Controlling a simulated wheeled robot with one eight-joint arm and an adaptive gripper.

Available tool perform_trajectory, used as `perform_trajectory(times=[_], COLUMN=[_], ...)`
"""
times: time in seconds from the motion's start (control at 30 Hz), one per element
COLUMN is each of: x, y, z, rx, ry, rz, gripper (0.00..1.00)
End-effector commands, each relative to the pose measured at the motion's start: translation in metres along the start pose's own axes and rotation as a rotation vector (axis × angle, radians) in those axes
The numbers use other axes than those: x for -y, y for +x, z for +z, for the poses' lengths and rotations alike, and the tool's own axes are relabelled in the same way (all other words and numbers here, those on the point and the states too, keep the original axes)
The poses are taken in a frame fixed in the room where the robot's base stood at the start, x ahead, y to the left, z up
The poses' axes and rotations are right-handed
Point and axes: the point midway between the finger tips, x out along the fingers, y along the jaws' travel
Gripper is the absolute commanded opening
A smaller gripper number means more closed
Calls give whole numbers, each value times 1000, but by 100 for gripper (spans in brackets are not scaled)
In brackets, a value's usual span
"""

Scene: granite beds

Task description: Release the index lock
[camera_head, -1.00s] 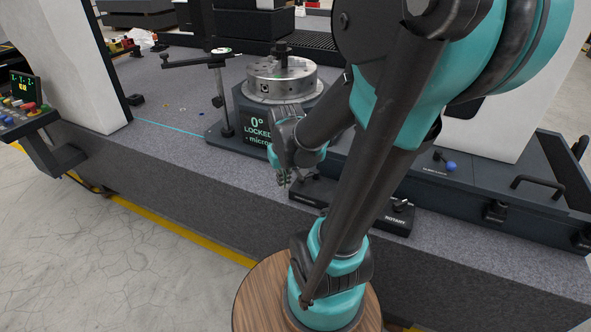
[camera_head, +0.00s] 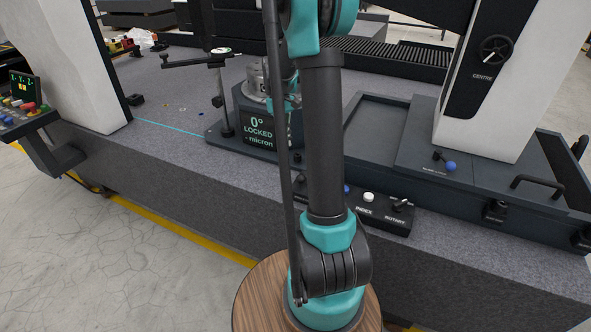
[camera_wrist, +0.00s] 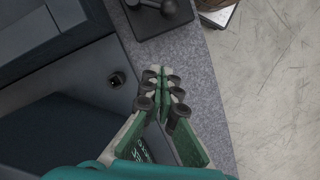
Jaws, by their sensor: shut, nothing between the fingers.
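The display (camera_head: 258,128) on the front of the rotary table reads 0° and LOCKED. The control panel (camera_head: 385,222) on the granite's front edge carries a white button (camera_head: 369,197) above the label INDEX and a black lever (camera_head: 402,204) by ROTARY. A blue knob (camera_head: 346,188) shows beside my arm, which hides part of the panel. My gripper (camera_wrist: 164,72) is shut and empty in the wrist view, over the granite's front strip. A dark box with a black lever (camera_wrist: 168,7) lies beyond its fingertips, apart from them. In the head view my arm hides the fingertips.
The round metal table (camera_head: 256,82) is mostly behind my arm. An indicator stand (camera_head: 222,95) rises to its left. A white column (camera_head: 490,90) stands right, with a blue-knobbed lever (camera_head: 449,166) at its foot. The granite (camera_head: 165,100) at left is mostly clear.

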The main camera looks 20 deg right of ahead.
Motion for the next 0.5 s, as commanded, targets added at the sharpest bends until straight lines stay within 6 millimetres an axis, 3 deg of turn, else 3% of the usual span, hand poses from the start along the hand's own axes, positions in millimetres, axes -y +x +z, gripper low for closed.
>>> perform_trajectory(times=[0.27,0.5], x=[0,0], y=[6,42], z=[0,0], rx=[-1,-1], ry=[1,1], rz=[0,0], gripper=[0,0])
